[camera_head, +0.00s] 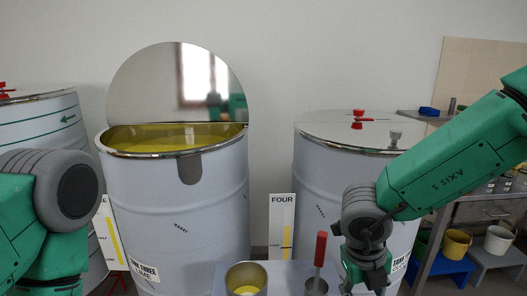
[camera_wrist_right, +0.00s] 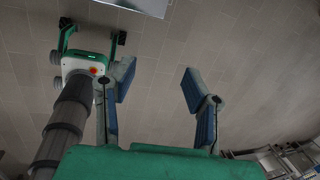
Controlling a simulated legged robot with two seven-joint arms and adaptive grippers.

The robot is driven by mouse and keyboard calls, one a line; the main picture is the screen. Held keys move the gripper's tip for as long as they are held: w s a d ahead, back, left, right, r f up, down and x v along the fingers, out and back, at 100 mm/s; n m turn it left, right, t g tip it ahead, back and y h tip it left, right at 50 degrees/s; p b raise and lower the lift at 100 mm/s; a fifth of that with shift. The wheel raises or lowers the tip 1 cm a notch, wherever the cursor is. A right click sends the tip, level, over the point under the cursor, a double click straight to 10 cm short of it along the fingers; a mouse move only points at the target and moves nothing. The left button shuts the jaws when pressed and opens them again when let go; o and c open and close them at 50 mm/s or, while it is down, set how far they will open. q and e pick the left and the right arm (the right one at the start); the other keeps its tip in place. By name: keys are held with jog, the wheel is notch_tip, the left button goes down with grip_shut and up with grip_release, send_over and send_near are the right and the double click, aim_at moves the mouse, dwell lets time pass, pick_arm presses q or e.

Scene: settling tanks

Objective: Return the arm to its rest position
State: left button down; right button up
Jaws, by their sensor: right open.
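My right arm (camera_head: 450,160) comes in from the right edge in the head view, green with a grey wrist joint, and bends downward in front of the right tank. My right gripper (camera_head: 366,282) is at the bottom, partly cut off by the frame. In the right wrist view, its two blue-padded fingers (camera_wrist_right: 158,95) are spread wide with nothing between them and tiled floor behind. My left arm (camera_head: 45,215) shows only as a green and grey part at the left edge. Its gripper is not seen.
An open tank (camera_head: 160,215) holds yellow liquid, its lid raised. A closed tank (camera_head: 330,170) stands behind my right arm. A metal cup (camera_head: 245,278) and a red-handled tool (camera_head: 320,250) are left of my right gripper. A bench with buckets (camera_head: 456,244) is at right.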

jog(key=s+d+f+n+t+h+b, duration=0.1)
jog(key=s+d+f+n+b, duration=0.25)
jog(key=f+n, duration=0.7)
jog(key=s+d+f+n+t+b, duration=0.2)
jog(key=s+d+f+n, duration=0.3)
jog(key=f+n, duration=0.55)
jog(key=s+f+n+g+y+b, duration=0.1)
jog(key=s+f+n+b, duration=0.1)
jog(key=s+f+n, duration=0.3)
jog(key=s+f+n+g+y+b, duration=0.2)
jog(key=s+f+n, duration=0.4)
jog(key=s+n, duration=0.3)
jog(key=s, duration=0.3)
jog(key=shift+d, duration=0.15)
